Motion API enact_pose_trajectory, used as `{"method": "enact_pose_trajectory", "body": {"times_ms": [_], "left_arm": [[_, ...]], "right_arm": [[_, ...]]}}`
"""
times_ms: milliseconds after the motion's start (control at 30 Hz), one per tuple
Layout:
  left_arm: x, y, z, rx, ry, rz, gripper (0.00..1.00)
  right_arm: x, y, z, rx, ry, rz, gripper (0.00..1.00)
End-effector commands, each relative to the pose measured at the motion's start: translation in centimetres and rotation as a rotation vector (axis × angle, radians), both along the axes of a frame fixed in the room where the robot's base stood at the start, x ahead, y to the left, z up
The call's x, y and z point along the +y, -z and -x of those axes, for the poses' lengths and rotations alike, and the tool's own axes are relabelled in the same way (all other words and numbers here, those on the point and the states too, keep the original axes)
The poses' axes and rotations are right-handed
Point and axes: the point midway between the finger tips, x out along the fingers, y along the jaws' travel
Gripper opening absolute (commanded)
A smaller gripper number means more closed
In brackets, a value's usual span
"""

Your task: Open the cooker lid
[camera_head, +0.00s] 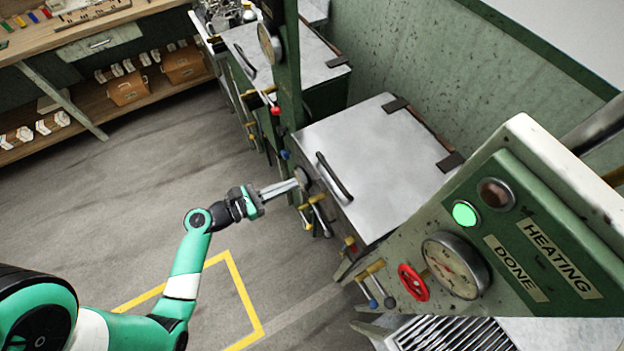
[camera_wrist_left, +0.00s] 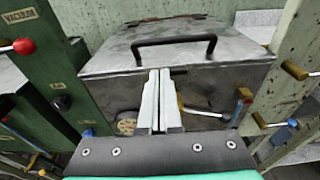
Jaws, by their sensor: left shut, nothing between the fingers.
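The cooker lid (camera_head: 375,165) is a flat grey metal plate, lying closed on the cooker with two dark hinges at its far edge. Its black bar handle (camera_head: 333,176) runs along the near edge. The lid (camera_wrist_left: 190,62) and the handle (camera_wrist_left: 174,46) also show in the left wrist view. My left gripper (camera_head: 296,184) is shut and empty, in front of the cooker's front face, just short of the handle and apart from it. In the left wrist view its fingertips (camera_wrist_left: 159,74) appear below the handle. My right gripper is not in view.
A green control panel (camera_head: 535,230) with a lit green lamp, gauge and red handwheel (camera_head: 413,282) stands at the right. Levers (camera_head: 315,213) stick out of the cooker front. A green post (camera_head: 287,80) and a second cooker (camera_head: 285,50) stand behind. The floor at left is clear.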

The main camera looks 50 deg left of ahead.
Motion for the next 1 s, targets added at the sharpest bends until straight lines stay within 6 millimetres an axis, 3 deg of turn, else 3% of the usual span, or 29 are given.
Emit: {"method": "enact_pose_trajectory", "body": {"times_ms": [167,500,700,1000], "left_arm": [[-0.5,0.7,-2.5,-0.006,0.007,-0.003,0.0],[-1.1,1.3,-8.4,-0.003,0.002,0.001,0.0],[-1.2,1.3,-9.5,-0.003,0.0,0.002,0.0],[-1.2,1.2,-9.5,-0.003,-0.001,0.001,0.0]], "right_arm": [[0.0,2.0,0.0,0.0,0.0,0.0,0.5],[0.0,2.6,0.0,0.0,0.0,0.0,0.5],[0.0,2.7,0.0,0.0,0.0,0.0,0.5],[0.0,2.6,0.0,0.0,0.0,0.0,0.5]]}}
